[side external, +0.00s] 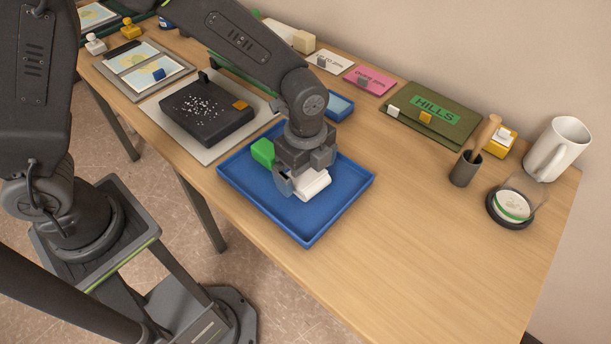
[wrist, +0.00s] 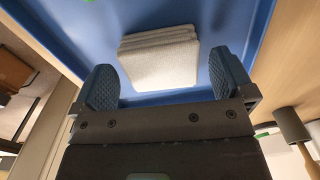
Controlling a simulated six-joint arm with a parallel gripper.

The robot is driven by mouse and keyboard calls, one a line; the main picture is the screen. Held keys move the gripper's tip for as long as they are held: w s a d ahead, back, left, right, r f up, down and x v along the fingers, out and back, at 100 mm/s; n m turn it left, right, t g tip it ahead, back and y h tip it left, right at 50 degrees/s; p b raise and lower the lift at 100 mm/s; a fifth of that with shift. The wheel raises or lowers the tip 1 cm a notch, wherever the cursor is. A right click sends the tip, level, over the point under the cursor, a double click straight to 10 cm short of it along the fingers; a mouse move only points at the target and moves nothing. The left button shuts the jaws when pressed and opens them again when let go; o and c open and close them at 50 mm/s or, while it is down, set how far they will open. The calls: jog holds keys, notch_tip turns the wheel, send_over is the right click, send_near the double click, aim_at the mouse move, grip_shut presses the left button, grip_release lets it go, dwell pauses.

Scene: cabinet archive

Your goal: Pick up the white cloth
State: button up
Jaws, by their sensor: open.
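The white cloth (side external: 312,184) is a small folded stack inside the blue tray (side external: 338,212). In the wrist view the cloth (wrist: 160,58) lies on the blue tray floor, ahead of and between the two fingers. My gripper (side external: 296,184) is over the tray, right at the cloth in the side view. In the wrist view my gripper (wrist: 162,82) is open, with one finger on each side of the cloth's near end and gaps on both sides. Part of the cloth is hidden by my gripper in the side view. I cannot tell whether the fingers touch the tray.
A green block (side external: 263,152) is beside my gripper at the tray's left. A black box (side external: 207,109) with white specks stands left of the tray. A dark cup (side external: 465,168), a round dish (side external: 511,207) and a white mug (side external: 557,149) stand at right. The front right table is clear.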

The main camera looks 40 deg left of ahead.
jog(key=shift+f, duration=0.8)
jog(key=shift+c, duration=0.3)
jog(key=c, duration=0.9)
jog(key=shift+o, duration=0.2)
jog(key=shift+r, duration=0.15)
jog(key=shift+r, duration=0.55)
notch_tip(320, 180, up, 3)
jog(key=shift+f, duration=0.1)
jog(key=a+r, duration=0.7)
jog(key=a, duration=0.4)
jog(key=shift+a, duration=0.35)
